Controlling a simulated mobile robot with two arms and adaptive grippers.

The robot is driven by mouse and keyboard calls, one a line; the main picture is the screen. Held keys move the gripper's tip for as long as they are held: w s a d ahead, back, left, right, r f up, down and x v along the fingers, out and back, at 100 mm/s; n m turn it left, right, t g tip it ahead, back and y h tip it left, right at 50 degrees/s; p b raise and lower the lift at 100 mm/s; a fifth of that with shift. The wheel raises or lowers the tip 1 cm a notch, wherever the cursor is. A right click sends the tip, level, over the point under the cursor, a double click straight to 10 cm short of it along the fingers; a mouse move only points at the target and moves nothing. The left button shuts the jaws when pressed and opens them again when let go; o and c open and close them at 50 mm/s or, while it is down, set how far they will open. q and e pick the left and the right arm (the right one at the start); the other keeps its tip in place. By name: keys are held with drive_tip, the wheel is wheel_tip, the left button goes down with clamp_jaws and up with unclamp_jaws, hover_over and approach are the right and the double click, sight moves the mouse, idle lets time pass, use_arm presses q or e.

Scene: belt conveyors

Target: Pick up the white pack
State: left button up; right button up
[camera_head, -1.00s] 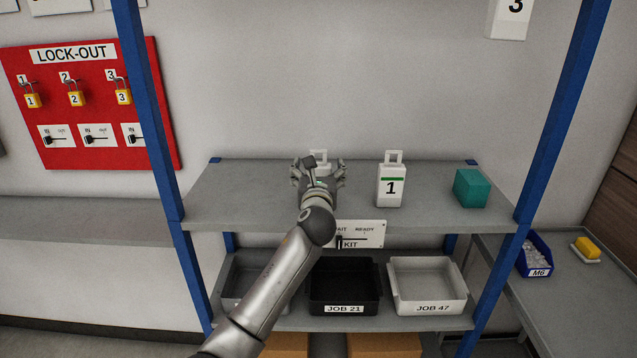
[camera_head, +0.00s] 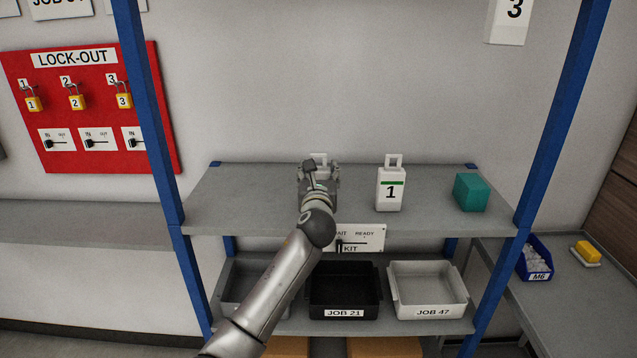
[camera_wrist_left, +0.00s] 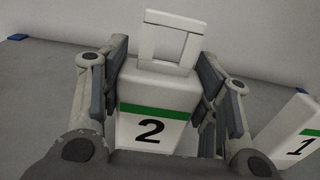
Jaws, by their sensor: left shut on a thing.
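A white pack (camera_wrist_left: 160,95) with a green stripe, the number 2 and a square handle on top stands between the fingers of my left gripper (camera_wrist_left: 163,85) in the left wrist view. The fingers are shut on its two sides. In the head view my left gripper (camera_head: 319,176) is over the upper shelf and hides most of this pack; only its handle (camera_head: 319,158) shows behind. Another white pack (camera_head: 391,187), with a green stripe and the number 1, stands upright to the right, apart from the gripper. It also shows in the left wrist view (camera_wrist_left: 296,135). My right gripper is not in view.
A teal block (camera_head: 471,192) sits at the right of the upper shelf (camera_head: 240,205). Blue posts (camera_head: 150,110) flank the shelf. A WAIT/READY panel (camera_head: 368,238) hangs at the shelf's front.

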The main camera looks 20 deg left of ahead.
sight(319, 169)
use_arm(q)
drive_tip(key=shift+r, duration=0.2)
drive_tip(key=shift+r, duration=0.25)
wheel_tip(319, 169, up, 2)
drive_tip(key=shift+r, duration=0.15)
drive_tip(key=s+d+r+b, duration=0.3)
drive_tip(key=s+d+r, duration=0.2)
drive_tip(key=s+r, duration=0.5)
drive_tip(key=s, duration=0.3)
drive_tip(key=shift+b, duration=0.4)
